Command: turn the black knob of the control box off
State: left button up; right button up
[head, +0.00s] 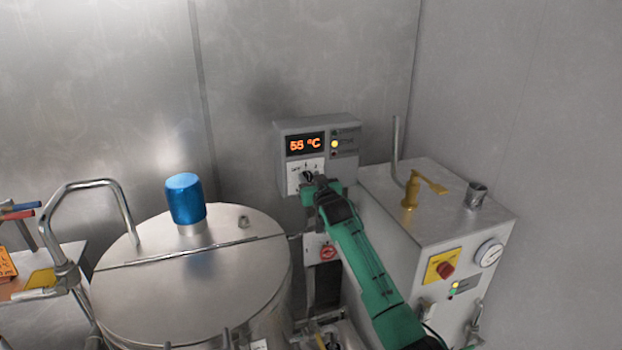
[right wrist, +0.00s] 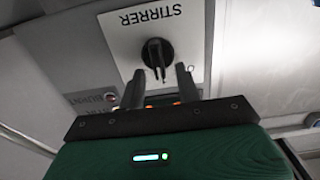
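In the right wrist view the knob (right wrist: 157,54) shows clearly on the plate marked STIRRER, which appears upside down. My right gripper (head: 313,183) is up at the knob. In the right wrist view its two fingers (right wrist: 159,78) are apart, with their tips just short of or beside the knob's end; contact cannot be told. My left gripper is not in view.
A steel drum (head: 190,285) with a blue cap (head: 185,198) stands left of my right arm. A grey cabinet (head: 440,215) with a yellow lever (head: 411,190) and gauge stands close on the right. A red round button (head: 328,252) is below the control box.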

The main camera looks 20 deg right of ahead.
grip_shut()
jog(key=shift+n, duration=0.3)
jog(key=n, duration=0.1)
jog(key=n+b, duration=0.1)
jog(key=n, duration=0.1)
jog(key=shift+a, duration=0.3)
jog(key=shift+a+f+n, duration=0.15)
jog(key=shift+n, duration=1.2)
jog(key=shift+a+f+n, duration=0.1)
jog(key=shift+a+n, duration=0.05)
jog(key=shift+n, duration=1.2)
